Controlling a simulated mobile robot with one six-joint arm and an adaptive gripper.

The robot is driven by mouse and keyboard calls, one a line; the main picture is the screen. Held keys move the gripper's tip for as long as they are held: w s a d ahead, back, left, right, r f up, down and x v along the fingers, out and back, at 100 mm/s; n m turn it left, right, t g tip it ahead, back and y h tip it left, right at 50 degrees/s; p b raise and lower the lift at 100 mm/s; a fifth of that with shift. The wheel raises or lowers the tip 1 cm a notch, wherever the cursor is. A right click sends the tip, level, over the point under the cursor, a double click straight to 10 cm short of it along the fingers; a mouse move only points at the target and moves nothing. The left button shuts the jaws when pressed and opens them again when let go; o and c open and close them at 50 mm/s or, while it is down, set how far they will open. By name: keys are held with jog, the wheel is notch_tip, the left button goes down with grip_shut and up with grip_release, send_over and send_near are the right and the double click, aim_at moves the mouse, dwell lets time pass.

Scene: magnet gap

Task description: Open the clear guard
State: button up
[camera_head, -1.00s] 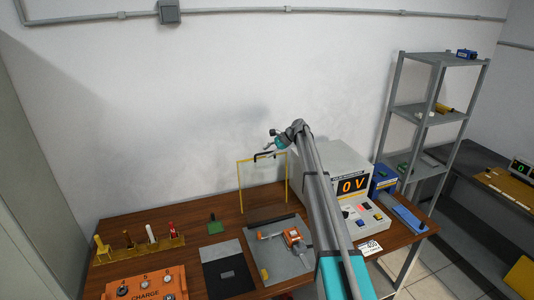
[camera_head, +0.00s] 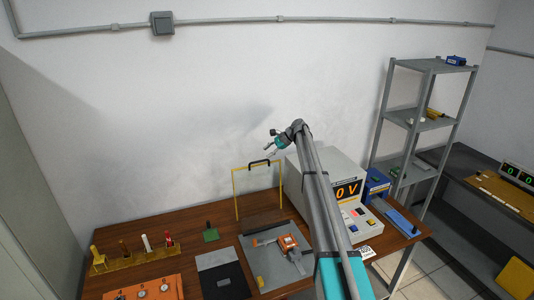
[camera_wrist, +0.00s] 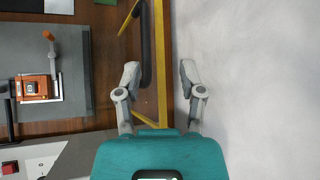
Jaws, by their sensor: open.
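The clear guard (camera_head: 236,195) stands upright at the back of the bench, a clear panel in a yellow frame with a black handle (camera_head: 260,163) on its top bar. My gripper (camera_head: 271,144) is open and empty, above and just right of the handle in the head view. In the wrist view my gripper (camera_wrist: 158,72) has its fingers apart. The black handle (camera_wrist: 146,45) and yellow frame (camera_wrist: 161,60) show beyond and between the fingertips, nearer the left one. I cannot tell whether a finger touches the handle.
Behind the guard is a bare white wall (camera_head: 200,110). A grey plate with an orange device (camera_head: 287,241) lies before it. A meter box (camera_head: 347,190) stands right, partly behind my arm. A tool rack (camera_head: 135,257) and an orange charge box (camera_head: 145,288) are left.

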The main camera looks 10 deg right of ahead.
jog(key=w+d+r+p, duration=0.3)
jog(key=d+r+p, duration=0.3)
jog(key=shift+w, duration=0.2)
dwell(1.1)
jog(key=shift+r, duration=0.1)
dwell(0.4)
jog(key=s+a+f+n+h+b, duration=0.2)
jog(key=s+f+b, duration=0.4)
jog(key=s, duration=1.4)
jog(key=s+a+f+n+g+h+b, duration=0.1)
jog(key=s+f+n+h+b, duration=0.3)
jog(key=s+f, duration=0.6)
jog(key=s+a+f+n+h+b, duration=0.3)
jog(key=s+f+n+b, duration=0.4)
jog(key=s, duration=2.4)
jog(key=shift+s+a+f+g+h+b, duration=0.3)
jog(key=shift+f+h+b, duration=0.1)
jog(key=shift+f, duration=0.25)
